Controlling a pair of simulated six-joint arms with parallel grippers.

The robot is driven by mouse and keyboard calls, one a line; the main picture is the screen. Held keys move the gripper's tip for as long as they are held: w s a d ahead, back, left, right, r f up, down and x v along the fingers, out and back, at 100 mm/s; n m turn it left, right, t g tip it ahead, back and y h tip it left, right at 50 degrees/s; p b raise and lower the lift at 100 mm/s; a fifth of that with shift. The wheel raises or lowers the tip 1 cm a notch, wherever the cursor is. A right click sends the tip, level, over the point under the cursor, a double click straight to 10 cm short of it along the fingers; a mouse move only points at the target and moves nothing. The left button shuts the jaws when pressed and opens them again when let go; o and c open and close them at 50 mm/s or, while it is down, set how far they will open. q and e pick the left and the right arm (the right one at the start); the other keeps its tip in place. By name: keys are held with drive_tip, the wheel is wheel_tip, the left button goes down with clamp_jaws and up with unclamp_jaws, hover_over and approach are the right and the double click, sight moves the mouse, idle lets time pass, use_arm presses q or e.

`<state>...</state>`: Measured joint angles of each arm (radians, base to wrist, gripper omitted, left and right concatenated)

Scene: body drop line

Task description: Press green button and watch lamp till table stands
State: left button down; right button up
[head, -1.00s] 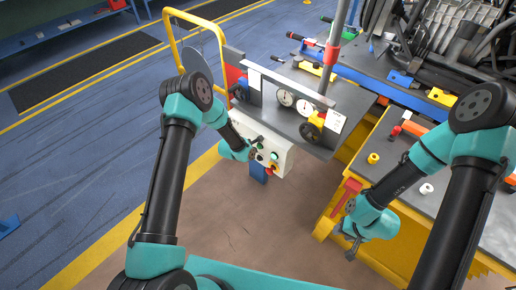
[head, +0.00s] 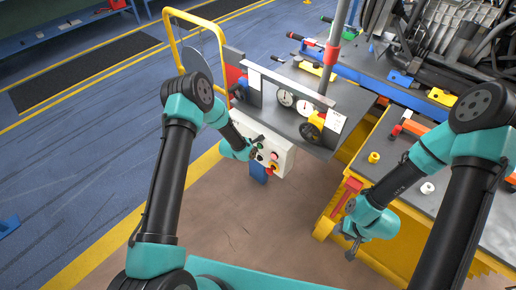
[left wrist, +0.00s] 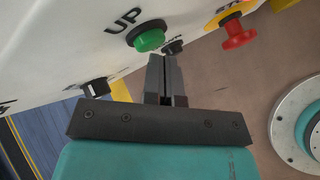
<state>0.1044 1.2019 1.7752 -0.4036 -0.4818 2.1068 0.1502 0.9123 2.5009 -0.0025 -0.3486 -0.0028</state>
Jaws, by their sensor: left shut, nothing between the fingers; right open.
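The green button (left wrist: 150,39) sits under the word UP on a white control box (head: 284,160). My left gripper (head: 252,153) is at the box's front face. In the left wrist view its shut, empty fingers (left wrist: 165,62) end just beside the green button; I cannot tell whether they touch it. A small round light (head: 275,156) on the box looks reddish in the head view. The grey table (head: 318,140) with two dial gauges stands behind the box. My right gripper (head: 351,246) is open and empty, low in front of the yellow-edged bench.
A red stop button (left wrist: 238,35) on a yellow base and a black knob (left wrist: 97,87) flank the green button. A yellow hoop rail (head: 167,32) stands behind my left arm. The bench (head: 440,205) at right holds small parts. The brown floor in front is clear.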

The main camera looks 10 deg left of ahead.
use_arm(q)
drive_tip(key=shift+s+a, duration=0.4)
drive_tip(key=shift+s, duration=0.35)
drive_tip(key=shift+s+a, duration=0.45)
drive_tip(key=shift+s, duration=0.45)
drive_tip(key=shift+s+a, duration=0.5)
drive_tip(key=shift+s, duration=0.35)
drive_tip(key=shift+s+a, duration=0.45)
drive_tip(key=shift+s, duration=0.45)
drive_tip(key=shift+s, duration=0.1)
drive_tip(key=s+r+m+g, duration=0.3)
drive_tip(key=s+m, duration=0.7)
drive_tip(key=s, duration=0.3)
drive_tip(key=s+r+m+g+y, duration=0.1)
drive_tip(key=s+r+m+g, duration=0.2)
drive_tip(key=s+m, duration=0.7)
drive_tip(key=s, duration=0.3)
drive_tip(key=shift+s+a+r, duration=0.25)
drive_tip(key=shift+s+a, duration=0.1)
drive_tip(key=shift+s, duration=0.05)
idle(1.5)
